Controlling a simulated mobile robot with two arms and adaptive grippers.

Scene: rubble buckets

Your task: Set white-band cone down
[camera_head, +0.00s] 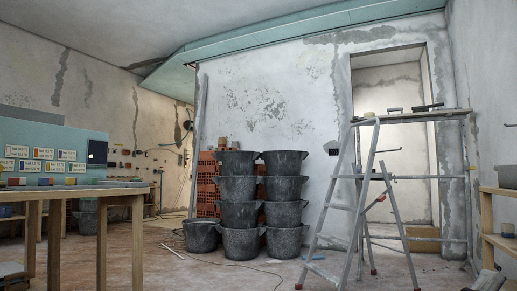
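No white-band cone can be made out in the head view. Neither of my grippers shows in it, so what they hold cannot be seen.
Stacked dark buckets (239,213) stand before red bricks (207,180), with a single bucket (200,236) at their left. A stepladder (345,205) and scaffold (412,117) stand right of them. A wooden table (137,240) is at left, a shelf (499,242) at right. Some floor between is open.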

